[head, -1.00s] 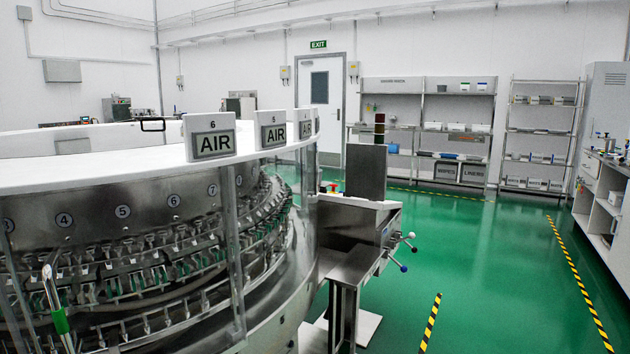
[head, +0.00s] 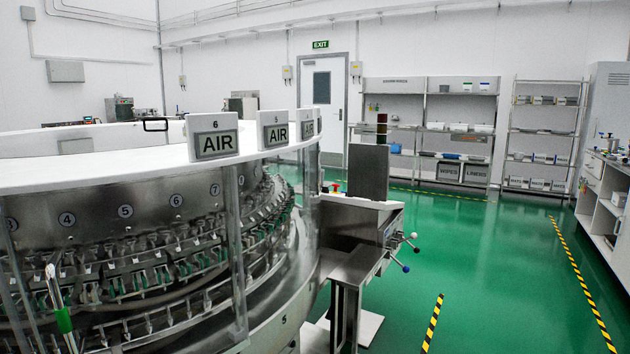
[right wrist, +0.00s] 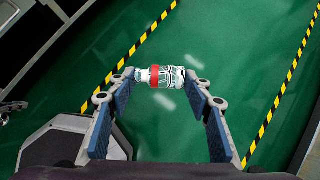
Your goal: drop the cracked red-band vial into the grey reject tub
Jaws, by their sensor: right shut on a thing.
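The vial (right wrist: 160,77) is in the right wrist view, lying crosswise with a red band round it and dark crack-like lines over its pale glass. My right gripper (right wrist: 159,80) is shut on it, with one fingertip at each end, and holds it above the green floor. The head view shows neither of my grippers. I cannot make out the grey reject tub in either view.
The rotary washer (head: 150,165) with clear guards fills the left of the head view. A steel stand (head: 350,265) with ball-ended handles adjoins it. Shelving (head: 545,130) and a side bench (head: 605,190) stand beyond. Green floor (head: 480,270) with striped tape is open on the right.

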